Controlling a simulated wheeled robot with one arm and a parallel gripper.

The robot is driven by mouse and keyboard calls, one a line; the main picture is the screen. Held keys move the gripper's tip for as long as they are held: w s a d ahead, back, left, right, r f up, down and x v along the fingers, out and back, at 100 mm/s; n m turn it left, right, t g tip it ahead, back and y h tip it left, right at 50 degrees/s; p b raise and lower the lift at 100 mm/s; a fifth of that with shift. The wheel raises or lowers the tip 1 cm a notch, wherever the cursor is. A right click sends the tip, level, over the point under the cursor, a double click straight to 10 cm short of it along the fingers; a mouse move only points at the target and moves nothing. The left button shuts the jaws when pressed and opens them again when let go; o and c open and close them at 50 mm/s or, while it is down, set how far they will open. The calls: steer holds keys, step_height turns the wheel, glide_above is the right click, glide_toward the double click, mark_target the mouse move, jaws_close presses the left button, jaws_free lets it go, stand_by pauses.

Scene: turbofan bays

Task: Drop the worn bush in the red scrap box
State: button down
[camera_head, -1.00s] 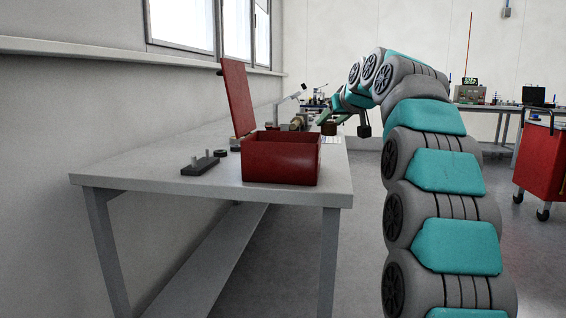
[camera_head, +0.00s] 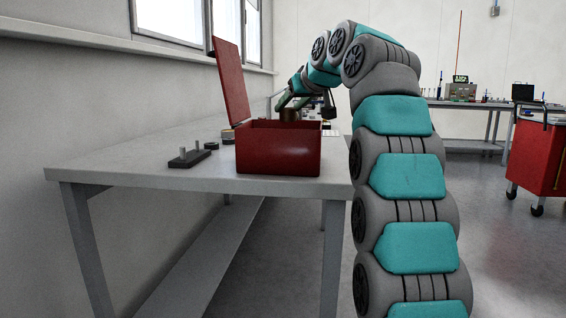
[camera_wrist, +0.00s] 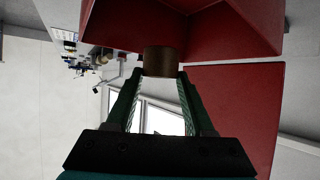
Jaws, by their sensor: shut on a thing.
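The red scrap box (camera_head: 278,153) stands near the front right of the grey bench, with its red lid (camera_head: 230,82) raised at the left. My gripper (camera_head: 290,103) is at the back of the box, above its rim. The worn bush (camera_head: 289,114), a brownish cylinder, is in its jaws. In the wrist view my gripper (camera_wrist: 160,75) is shut on the worn bush (camera_wrist: 160,61). Behind the bush show the red walls of the box (camera_wrist: 120,25). The box's floor is hidden in the head view.
On the bench (camera_head: 120,170) left of the box lie a dark block with pins (camera_head: 190,157) and a small dark ring (camera_head: 211,145). A red cart (camera_head: 540,155) stands on the floor at the right. The bench front left is clear.

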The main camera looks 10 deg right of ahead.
steer(key=shift+f+b, duration=0.35)
steer(key=shift+f, duration=0.4)
steer(key=shift+c, duration=1)
jaws_free()
steer(key=shift+s, duration=0.1)
steer(key=v, duration=0.7)
steer(key=shift+s+r, duration=0.15)
steer(key=shift+s, duration=0.1)
steer(key=shift+s+d, duration=0.1)
steer(key=shift+d, duration=0.05)
